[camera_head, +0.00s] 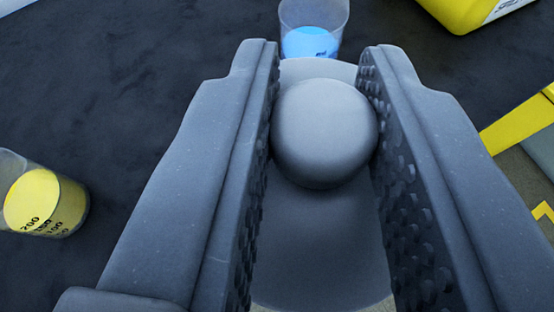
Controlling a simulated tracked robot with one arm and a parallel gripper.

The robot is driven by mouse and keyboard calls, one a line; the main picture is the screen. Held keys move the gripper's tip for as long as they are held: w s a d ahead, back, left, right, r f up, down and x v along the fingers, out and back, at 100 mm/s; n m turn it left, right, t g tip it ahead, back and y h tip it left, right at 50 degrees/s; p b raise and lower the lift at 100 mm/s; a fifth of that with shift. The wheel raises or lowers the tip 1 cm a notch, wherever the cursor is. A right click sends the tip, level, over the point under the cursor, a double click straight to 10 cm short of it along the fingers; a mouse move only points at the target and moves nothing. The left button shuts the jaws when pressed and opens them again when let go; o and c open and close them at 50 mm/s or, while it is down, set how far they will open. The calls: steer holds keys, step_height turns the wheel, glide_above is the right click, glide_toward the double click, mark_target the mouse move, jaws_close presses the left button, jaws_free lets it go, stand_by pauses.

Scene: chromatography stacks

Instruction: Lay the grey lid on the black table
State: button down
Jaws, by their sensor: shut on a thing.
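My gripper (318,95) fills the middle of the view, with its two studded fingers shut on the round knob of the grey lid (324,130). The lid's flat disc (320,240) shows below the knob between the fingers, and a strip of it shows above the knob. The fingers hide the lid's left and right sides. The dark, mottled surface (130,70) behind looks like the black table. I cannot tell whether the lid touches anything beneath it.
A clear beaker with blue liquid (312,42) stands just beyond the lid. A beaker with yellow liquid (45,203) is at the left edge. A yellow container (465,12) is at the top right. Yellow-edged structure (515,122) lies at the right. The dark surface at upper left is clear.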

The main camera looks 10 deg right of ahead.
steer(key=d+f+n+y, duration=0.2)
steer(key=d+f, duration=0.4)
steer(key=s+a+f+n+y+b, duration=0.2)
steer(key=s+a+f+n+y, duration=0.1)
steer(key=s+f+n+y, duration=0.4)
steer(key=shift+m+g, duration=0.4)
steer(key=shift+m, duration=0.2)
steer(key=w+a+b, duration=0.1)
steer(key=w, duration=0.3)
steer(key=w+a+f+b, duration=0.1)
steer(key=w+a, duration=0.1)
steer(key=w, duration=0.3)
steer(key=w+a+f+b, duration=0.1)
steer(key=w+a, duration=0.1)
steer(key=w, duration=0.3)
steer(key=shift+w, duration=0.25)
steer(key=shift+f+b, duration=1.1)
steer(key=shift+f, duration=0.75)
steer(key=shift+r, duration=0.1)
steer(key=c, duration=1.3)
jaws_free()
steer(key=shift+o, duration=0.2)
